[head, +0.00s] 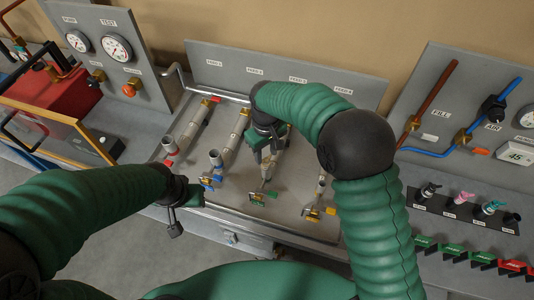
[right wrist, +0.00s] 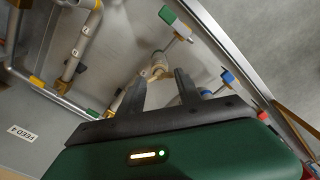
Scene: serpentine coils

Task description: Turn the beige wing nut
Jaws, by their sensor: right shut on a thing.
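My right gripper (head: 266,156) reaches down over the middle pipes of the panel in the head view. In the right wrist view its two dark fingers (right wrist: 161,88) stand either side of a small beige fitting (right wrist: 158,68), which looks like the beige wing nut. The gripper is shut on it. The nut's wings are too small to make out, and in the head view the gripper hides it. My left gripper (head: 177,212) hangs at the panel's left front edge, away from the nut. Its finger opening is not clear.
Several pipes with valves fill the tray-like panel (head: 228,212). Near the gripper are a green lever (right wrist: 168,15) and a blue lever (right wrist: 227,77). A metal rail (head: 262,221) edges the panel. Gauges (head: 116,47) stand left; red and blue pipes (head: 437,92) stand right.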

